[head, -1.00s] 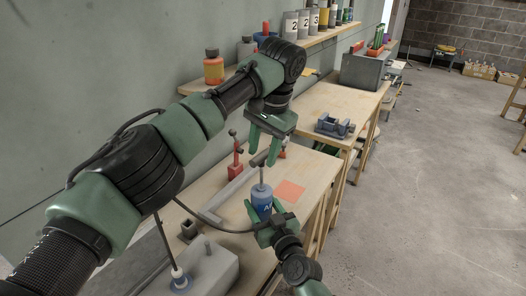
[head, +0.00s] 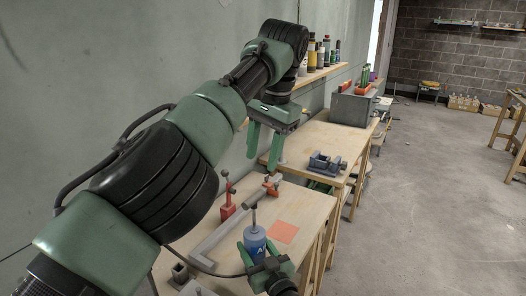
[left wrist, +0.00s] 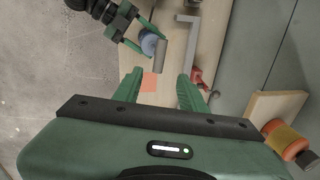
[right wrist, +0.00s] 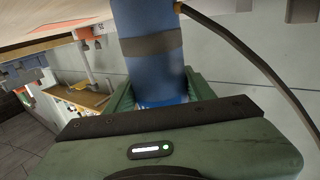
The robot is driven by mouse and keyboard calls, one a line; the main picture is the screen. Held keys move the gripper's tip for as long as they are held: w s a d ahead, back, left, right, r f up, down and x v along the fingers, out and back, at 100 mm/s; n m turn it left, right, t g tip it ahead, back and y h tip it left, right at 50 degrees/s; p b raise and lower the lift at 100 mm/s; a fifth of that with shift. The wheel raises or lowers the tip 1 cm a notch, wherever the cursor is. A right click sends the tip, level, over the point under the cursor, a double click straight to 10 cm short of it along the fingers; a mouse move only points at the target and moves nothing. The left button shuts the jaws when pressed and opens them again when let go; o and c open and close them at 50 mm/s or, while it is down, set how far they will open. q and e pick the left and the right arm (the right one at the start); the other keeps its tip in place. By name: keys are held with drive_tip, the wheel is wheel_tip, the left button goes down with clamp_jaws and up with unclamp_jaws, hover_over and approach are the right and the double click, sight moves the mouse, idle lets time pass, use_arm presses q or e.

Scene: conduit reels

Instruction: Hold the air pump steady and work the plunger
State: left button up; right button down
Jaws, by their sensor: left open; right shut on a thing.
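The air pump (head: 255,243) is a blue cylinder with white lettering, standing upright at the bench's right edge. My right gripper (head: 262,264) is shut on its body from the front. In the right wrist view the pump (right wrist: 150,45) fills the space between the fingers, with a grey band around it. The plunger handle (head: 250,206) is a grey bar on a thin rod rising out of the pump top. My left gripper (head: 262,145) is open and empty, well above the handle. In the left wrist view the handle (left wrist: 161,54) lies beyond the fingertips.
A black hose (head: 205,269) runs left from the pump. The bench (head: 310,203) carries a grey rail (head: 215,238), red clamps (head: 228,198) and an orange square (head: 283,232). A blue vise (head: 326,163) sits on the bench behind.

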use_arm(q)
drive_tip(key=shift+s+r, duration=0.1)
drive_tip(key=shift+r, duration=0.15)
drive_tip(key=c, duration=0.7)
drive_tip(key=shift+d+r, duration=0.1)
drive_tip(key=shift+r, duration=0.15)
clamp_jaws()
drive_tip(key=t+h, duration=0.2)
drive_tip(key=t, duration=0.1)
approach(257, 197)
drive_tip(key=x, duration=0.6)
drive_tip(key=shift+f, duration=0.1)
